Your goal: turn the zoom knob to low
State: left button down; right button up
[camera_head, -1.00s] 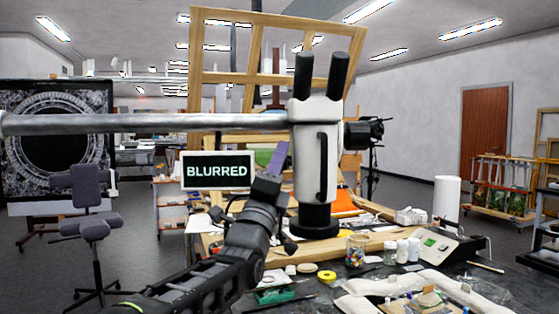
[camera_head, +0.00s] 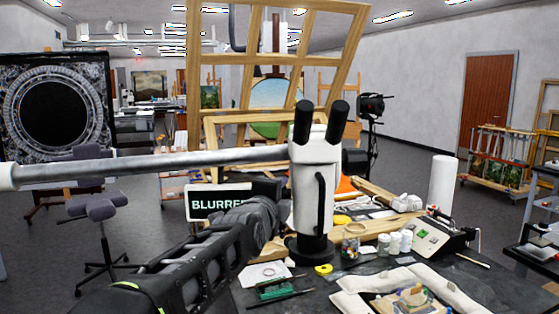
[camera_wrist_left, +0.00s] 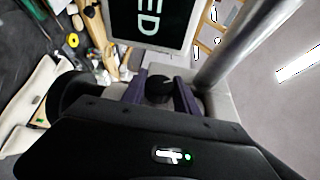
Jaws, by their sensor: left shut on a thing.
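The white microscope (camera_head: 316,190) stands upright on the dark table on a black round foot, with two black eyepieces at its top. In the left wrist view, a round black knob (camera_wrist_left: 158,90) sits between the two purple fingers of my left gripper (camera_wrist_left: 160,86), which is shut on it. In the head view, my left gripper (camera_head: 268,188) is at the microscope's left side. My own forearm and wrist hide its fingers and the knob there. A dark sign (camera_head: 217,202) beside the microscope reads "BLURRE", its end covered by my arm. My right gripper is in neither view.
A thick grey boom (camera_head: 150,166) runs from the left to the microscope head. Jars (camera_head: 395,242), a yellow tape roll (camera_head: 323,269), a control box (camera_head: 430,235) and padded white supports (camera_head: 400,282) crowd the table to the right.

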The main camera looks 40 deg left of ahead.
pick_arm(q)
jog(key=g+p, duration=0.1)
jog(key=p, duration=0.1)
jog(key=g+h+p, duration=0.1)
jog(key=shift+a+r+n+p, duration=0.1)
jog(key=shift+r+n+p, duration=0.25)
jog(key=shift+n, duration=0.05)
jog(key=shift+f+g+h, duration=0.1)
jog(key=shift+g+h, duration=0.2)
jog(key=shift+g, duration=0.3)
jog(key=shift+w+f+n+g+h+p, duration=0.15)
jog(key=shift+n+g+h+p, duration=0.25)
jog(key=shift+g+h+p, duration=0.45)
jog(key=shift+f+n+g+h, duration=0.2)
jog(key=shift+n+g+h, duration=0.2)
jog(key=shift+g+h, duration=0.95)
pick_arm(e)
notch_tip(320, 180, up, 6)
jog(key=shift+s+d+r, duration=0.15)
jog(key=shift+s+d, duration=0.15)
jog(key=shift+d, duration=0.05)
pick_arm(q)
jog(key=shift+g+y, duration=0.4)
jog(key=shift+g, duration=0.1)
jog(key=c, duration=0.9)
grip_release()
jog(key=shift+c, duration=0.2)
